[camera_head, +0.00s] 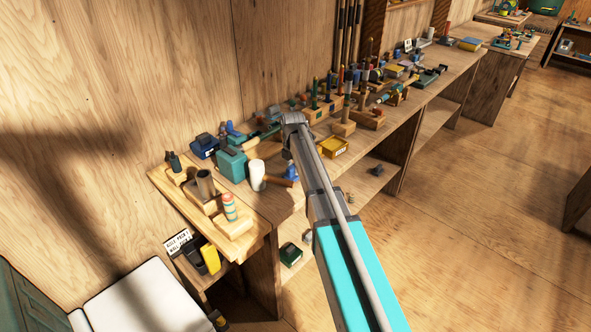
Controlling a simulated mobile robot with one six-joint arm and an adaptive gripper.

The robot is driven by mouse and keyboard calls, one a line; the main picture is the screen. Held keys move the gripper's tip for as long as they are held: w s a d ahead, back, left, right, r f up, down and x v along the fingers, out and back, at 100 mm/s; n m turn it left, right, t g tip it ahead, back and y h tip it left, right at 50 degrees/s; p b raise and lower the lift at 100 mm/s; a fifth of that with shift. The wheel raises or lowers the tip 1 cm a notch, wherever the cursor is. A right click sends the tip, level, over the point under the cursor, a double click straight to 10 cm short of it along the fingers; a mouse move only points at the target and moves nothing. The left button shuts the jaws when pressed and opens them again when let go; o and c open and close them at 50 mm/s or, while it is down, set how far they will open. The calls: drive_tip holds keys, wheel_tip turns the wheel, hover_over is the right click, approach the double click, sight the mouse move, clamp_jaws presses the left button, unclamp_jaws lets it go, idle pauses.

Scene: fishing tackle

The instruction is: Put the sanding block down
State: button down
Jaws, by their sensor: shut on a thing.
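My arm reaches from the lower right over the long wooden workbench (268,203), and its wrist bends down above the bench's near part. My gripper (288,155) is small and dark below the wrist, partly covered by my own arm. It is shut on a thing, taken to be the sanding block. I cannot clearly make out the block, its tilt, or whether it touches the bench. The fingertips are not clearly visible.
A teal box (232,165), a white cylinder (257,175) and a blue item (291,171) stand close left of and below the gripper. A yellow tray (333,147) lies right of my arm. Tools crowd the bench's back; its front edge has some bare wood.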

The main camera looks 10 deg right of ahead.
sight(293, 166)
drive_tip(key=shift+f, duration=0.2)
drive_tip(key=shift+c, duration=2)
unclamp_jaws()
drive_tip(key=shift+r, duration=0.1)
drive_tip(key=shift+r, duration=0.15)
wheel_tip(293, 166, up, 12)
drive_tip(key=p, duration=1.2)
